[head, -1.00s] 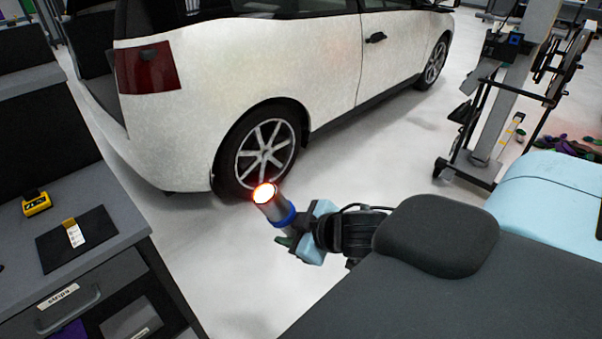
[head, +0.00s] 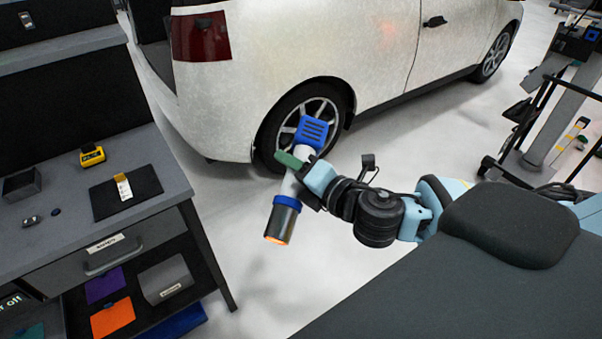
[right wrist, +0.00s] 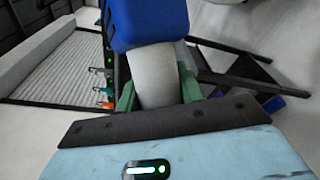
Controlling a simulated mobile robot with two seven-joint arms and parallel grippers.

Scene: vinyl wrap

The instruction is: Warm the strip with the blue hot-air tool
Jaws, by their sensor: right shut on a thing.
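The hot-air tool (head: 281,218) has a blue vented end, a pale grey body and a metal nozzle whose tip glows orange. The nozzle points down, with the blue end up, in front of the car's rear wheel. My right gripper (head: 297,168) is shut on its pale body. In the right wrist view, the green fingers of the gripper (right wrist: 157,88) sit on either side of the tool's body (right wrist: 155,72). A small white piece with a yellow end (head: 123,187) lies on a black mat on the bench; I cannot tell whether it is the strip. My left gripper is out of view.
The grey bench (head: 70,227) stands at left, with a yellow device (head: 92,155), a black mat (head: 147,181) and a labelled drawer (head: 84,262). A white car (head: 270,80) stands behind the tool. Clear floor lies between bench and arm.

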